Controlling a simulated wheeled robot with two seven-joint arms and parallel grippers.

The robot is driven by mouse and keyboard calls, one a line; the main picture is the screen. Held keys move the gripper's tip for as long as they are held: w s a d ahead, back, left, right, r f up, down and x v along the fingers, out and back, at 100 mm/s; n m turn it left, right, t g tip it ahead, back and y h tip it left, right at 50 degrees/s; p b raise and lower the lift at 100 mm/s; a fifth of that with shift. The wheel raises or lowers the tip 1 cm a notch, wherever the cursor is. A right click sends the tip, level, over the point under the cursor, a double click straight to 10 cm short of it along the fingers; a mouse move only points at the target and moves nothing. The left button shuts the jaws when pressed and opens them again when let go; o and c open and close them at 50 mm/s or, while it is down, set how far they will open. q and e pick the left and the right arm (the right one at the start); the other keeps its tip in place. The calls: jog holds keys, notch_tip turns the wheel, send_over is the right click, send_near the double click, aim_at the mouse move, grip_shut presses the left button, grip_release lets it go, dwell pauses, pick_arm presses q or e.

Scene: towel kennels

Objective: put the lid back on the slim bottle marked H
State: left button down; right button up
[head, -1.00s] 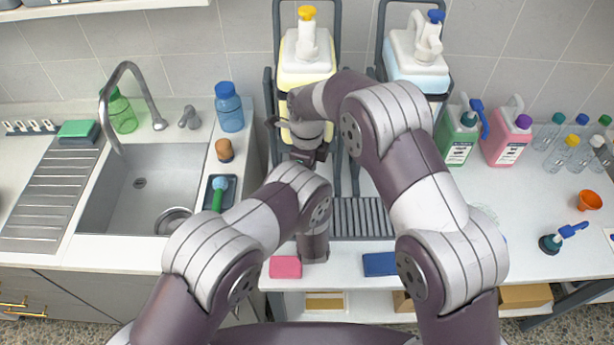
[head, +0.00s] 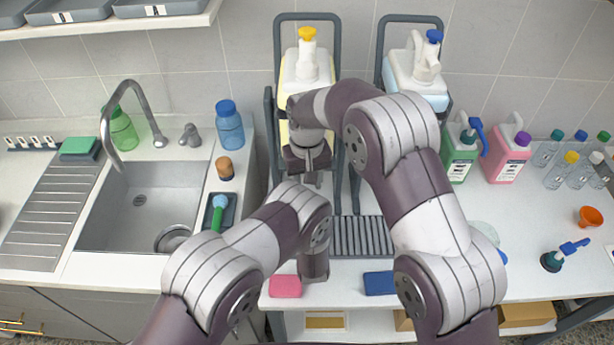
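Several slim clear bottles (head: 553,178) stand at the right end of the counter, with teal, blue, green, yellow and white tops. Their letters are too small to read, so I cannot tell which is marked H. I cannot make out a loose lid. My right gripper (head: 313,180) hangs in front of the yellow container, far left of the bottles; whether its fingers are apart or hold anything is unclear. My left arm ends low at the middle, above the front of the counter between the pink and blue sponges; its fingers cannot be made out.
A green jug (head: 459,150) and a pink jug (head: 508,152) stand left of the bottles. An orange funnel (head: 590,217) and a blue-handled tool (head: 565,252) lie in front. A sink (head: 140,205) is at left. A pink sponge (head: 285,286) and blue sponge (head: 379,283) lie near the front edge.

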jog(key=n, duration=0.7)
jog(key=shift+r+n, duration=0.3)
jog(key=n, duration=0.3)
jog(key=shift+r, duration=0.15)
jog(key=n, duration=0.4)
jog(key=shift+r, duration=0.15)
jog(key=shift+f, duration=4)
